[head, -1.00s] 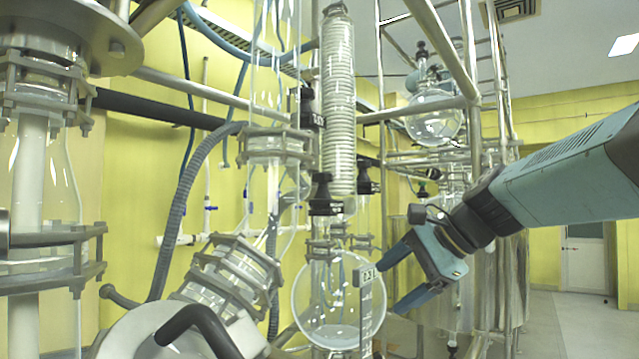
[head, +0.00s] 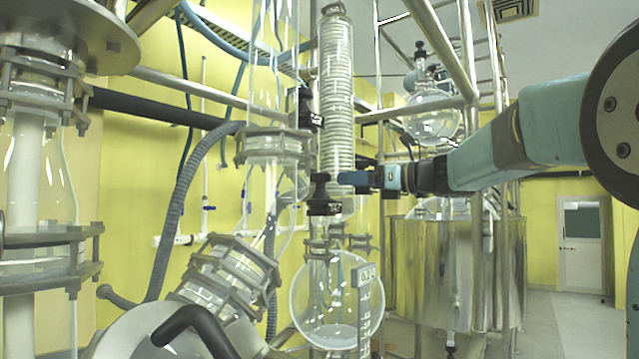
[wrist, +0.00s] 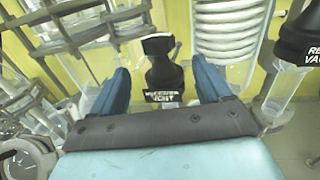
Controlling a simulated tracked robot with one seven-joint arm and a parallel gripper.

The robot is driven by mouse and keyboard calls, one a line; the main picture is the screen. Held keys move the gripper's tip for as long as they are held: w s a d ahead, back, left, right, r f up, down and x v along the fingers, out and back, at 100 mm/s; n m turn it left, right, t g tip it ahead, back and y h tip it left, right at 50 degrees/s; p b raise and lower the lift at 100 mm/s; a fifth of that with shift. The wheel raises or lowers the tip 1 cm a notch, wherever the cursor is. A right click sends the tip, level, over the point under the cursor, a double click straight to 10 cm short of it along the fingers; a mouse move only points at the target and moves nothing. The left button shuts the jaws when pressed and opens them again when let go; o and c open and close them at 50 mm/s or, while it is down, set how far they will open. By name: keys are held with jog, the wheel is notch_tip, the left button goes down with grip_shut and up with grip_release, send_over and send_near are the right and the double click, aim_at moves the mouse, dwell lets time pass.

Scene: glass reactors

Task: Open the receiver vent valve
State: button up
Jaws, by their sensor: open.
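The receiver vent valve (head: 320,192) is a black knob on the glassware below the coiled condenser. In the wrist view, the black valve (wrist: 164,72) with its "RECEIVER VENT" label stands between my two blue fingers, with a gap on each side. My gripper (head: 350,179) is open and level, its tips just right of the knob in the head view. In the wrist view, my gripper (wrist: 158,74) frames the knob. I cannot tell whether the fingertips overlap it in depth.
A second black valve labelled "RECEIVER VAC..." (wrist: 299,42) stands right of my gripper in the wrist view. The coiled condenser (head: 337,100) rises above the valve, and the round glass receiver (head: 325,300) hangs below. Steel frame tubes (head: 440,45) stand close to my arm.

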aim_at(321, 181)
jog(key=x, duration=0.9)
jog(key=shift+a, duration=0.1)
jog(key=c, duration=0.9)
